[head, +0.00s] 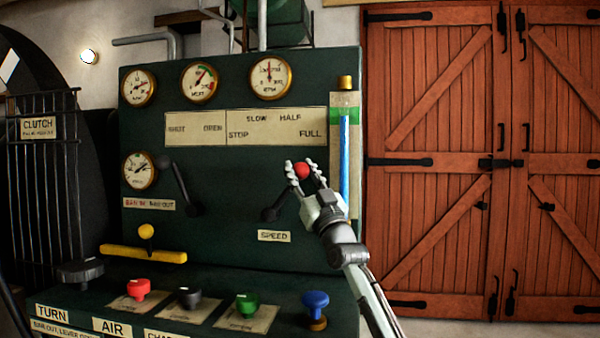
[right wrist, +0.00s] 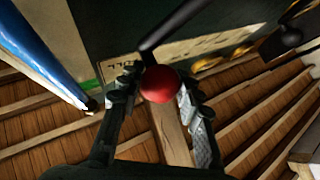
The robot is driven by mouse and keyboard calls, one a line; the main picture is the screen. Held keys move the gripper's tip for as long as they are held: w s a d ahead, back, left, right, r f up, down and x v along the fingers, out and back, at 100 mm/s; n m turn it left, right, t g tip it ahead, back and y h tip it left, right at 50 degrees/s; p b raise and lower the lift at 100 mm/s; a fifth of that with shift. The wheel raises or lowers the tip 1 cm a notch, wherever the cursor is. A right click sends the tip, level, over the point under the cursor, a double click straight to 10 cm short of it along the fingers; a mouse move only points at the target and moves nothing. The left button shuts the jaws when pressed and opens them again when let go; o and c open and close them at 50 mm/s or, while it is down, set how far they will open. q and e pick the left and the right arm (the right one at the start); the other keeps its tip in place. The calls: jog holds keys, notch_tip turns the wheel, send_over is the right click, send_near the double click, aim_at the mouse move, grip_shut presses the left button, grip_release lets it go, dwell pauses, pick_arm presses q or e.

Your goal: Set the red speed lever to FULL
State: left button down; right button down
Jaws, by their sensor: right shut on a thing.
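The speed lever's red ball knob (head: 302,170) is on the dark green panel above the SPEED label (head: 274,236). Its dark arm (head: 280,203) rises from a pivot at the lower left and tilts to the right. My right gripper (head: 305,175) is shut on the knob; the right wrist view shows the red knob (right wrist: 160,84) between the two fingers (right wrist: 157,95). The scale plate (head: 275,127) above reads STOP, SLOW, HALF and FULL from left to right. The knob is below the plate, near under FULL. My left gripper is not in view.
A blue column gauge (head: 344,155) stands close right of my right gripper. A black-knobbed lever (head: 180,185) is to the left. Red (head: 138,288), black (head: 188,297), green (head: 247,304) and blue (head: 316,302) knobs line the console below. Red wooden doors (head: 440,130) are at the right.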

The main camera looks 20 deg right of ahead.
jog(key=shift+f, duration=0.15)
jog(key=c, duration=1)
grip_release()
jog(key=shift+d, duration=0.1)
jog(key=v, duration=1.2)
jog(key=shift+s, duration=0.1)
